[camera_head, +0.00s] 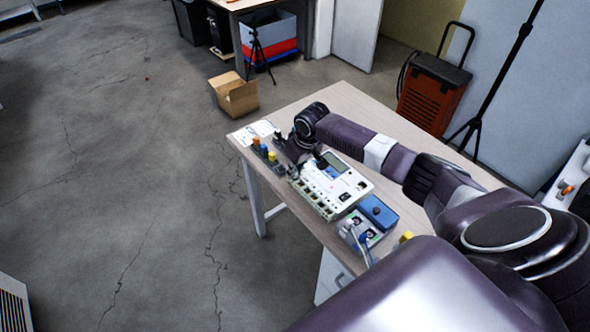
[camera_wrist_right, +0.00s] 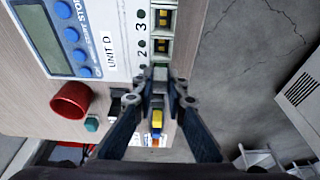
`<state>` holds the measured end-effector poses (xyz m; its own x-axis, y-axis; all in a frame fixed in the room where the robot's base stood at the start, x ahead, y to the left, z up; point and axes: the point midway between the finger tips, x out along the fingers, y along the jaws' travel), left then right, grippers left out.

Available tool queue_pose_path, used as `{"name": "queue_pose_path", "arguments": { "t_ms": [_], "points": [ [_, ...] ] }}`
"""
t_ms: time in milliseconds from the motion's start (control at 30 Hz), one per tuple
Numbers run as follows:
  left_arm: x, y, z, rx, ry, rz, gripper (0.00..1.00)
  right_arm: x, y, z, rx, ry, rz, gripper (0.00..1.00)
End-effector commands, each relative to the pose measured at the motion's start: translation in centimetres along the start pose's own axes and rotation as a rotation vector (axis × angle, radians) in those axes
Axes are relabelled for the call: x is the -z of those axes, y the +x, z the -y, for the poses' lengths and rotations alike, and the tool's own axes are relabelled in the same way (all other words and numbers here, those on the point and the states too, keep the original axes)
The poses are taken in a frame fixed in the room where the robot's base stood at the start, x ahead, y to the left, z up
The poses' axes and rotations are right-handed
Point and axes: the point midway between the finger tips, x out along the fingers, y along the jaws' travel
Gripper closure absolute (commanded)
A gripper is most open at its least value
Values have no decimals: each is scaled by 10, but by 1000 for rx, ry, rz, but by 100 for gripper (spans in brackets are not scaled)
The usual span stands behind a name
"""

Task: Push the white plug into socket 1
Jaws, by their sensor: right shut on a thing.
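The unit marked UNIT D (camera_wrist_right: 110,25) is a white box with a display, lying on the table; it also shows in the head view (camera_head: 350,187). Sockets 2 (camera_wrist_right: 161,47) and 3 (camera_wrist_right: 165,20) have yellow parts inside and show no plug. My right gripper (camera_wrist_right: 159,84) is shut at the place just below socket 2, where socket 1 would be; in the head view the gripper (camera_head: 291,166) is at the unit's left end. A small pale piece, likely the white plug (camera_wrist_right: 160,73), shows at its fingertips. The fingers mostly hide socket 1, so plug depth cannot be told. My left gripper is not in view.
A rack with yellow and other coloured plugs (camera_head: 262,150) stands left of the unit, close by the gripper. A yellow plug (camera_wrist_right: 157,119) shows between my fingers. A red knob (camera_wrist_right: 70,101) is near the unit. A blue box (camera_head: 378,212) lies to the right.

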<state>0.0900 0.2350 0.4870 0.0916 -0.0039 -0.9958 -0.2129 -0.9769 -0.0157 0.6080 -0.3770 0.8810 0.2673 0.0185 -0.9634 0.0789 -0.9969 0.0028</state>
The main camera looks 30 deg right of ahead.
Motion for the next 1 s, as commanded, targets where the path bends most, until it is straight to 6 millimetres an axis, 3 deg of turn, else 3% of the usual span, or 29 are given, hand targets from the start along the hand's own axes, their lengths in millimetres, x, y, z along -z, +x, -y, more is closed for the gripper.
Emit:
{"name": "queue_pose_path", "arguments": {
  "t_ms": [167,200,400,567,667,1000],
  "points": [
    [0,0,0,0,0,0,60,-2,1,0,0,0,3,100],
    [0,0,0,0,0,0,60,-2,1,0,0,0,3,87],
    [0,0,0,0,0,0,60,-1,1,0,0,1,2,67],
    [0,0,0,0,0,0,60,-1,1,0,0,1,1,67],
    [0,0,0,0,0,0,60,-1,1,0,0,1,1,61],
    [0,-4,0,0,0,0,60,1,-2,0,0,1,0,61]
  ]
}}
